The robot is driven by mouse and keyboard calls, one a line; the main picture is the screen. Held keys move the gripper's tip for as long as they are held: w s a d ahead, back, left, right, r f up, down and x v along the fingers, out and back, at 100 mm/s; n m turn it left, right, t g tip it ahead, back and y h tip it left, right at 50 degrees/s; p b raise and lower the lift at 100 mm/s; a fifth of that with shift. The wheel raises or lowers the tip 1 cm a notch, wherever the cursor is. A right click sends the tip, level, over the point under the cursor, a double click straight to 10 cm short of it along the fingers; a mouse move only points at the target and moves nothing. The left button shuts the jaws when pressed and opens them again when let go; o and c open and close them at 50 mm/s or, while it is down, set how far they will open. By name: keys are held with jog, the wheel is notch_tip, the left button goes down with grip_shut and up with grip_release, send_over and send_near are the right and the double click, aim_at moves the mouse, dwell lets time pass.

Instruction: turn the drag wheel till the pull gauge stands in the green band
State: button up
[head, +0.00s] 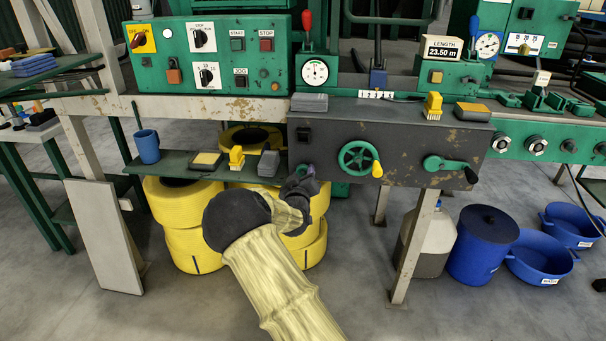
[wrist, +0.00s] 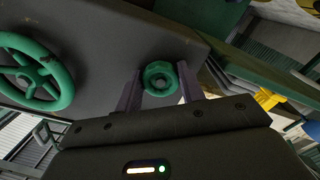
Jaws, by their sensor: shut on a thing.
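My gripper (head: 304,176) is at the left end of the dark front panel (head: 335,135). In the wrist view its two fingers (wrist: 160,88) stand on either side of a small green lobed wheel (wrist: 158,77) and are shut on it. In the head view this small wheel (head: 301,169) is mostly hidden behind my gripper. A larger green spoked handwheel (head: 358,157) with a yellow knob is to its right on the panel. A round white gauge (head: 315,72) stands above the panel; its needle and any green band are too small to read. No label shows which wheel is the drag wheel.
A green crank (head: 447,165) with a dark handle is at the panel's right. A shelf (head: 180,170) left of my gripper holds a blue mug (head: 147,146) and small items. Yellow hose coils (head: 187,215) are stacked below. Blue tubs (head: 540,257) stand at right.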

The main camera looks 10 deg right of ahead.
jog(key=shift+r+n, duration=0.2)
jog(key=shift+n, duration=0.2)
jog(key=shift+w, duration=0.1)
jog(key=o, duration=1)
jog(key=shift+a, duration=0.1)
jog(key=shift+f, duration=0.1)
jog(key=v, duration=1.7)
jog(key=shift+s, duration=0.25)
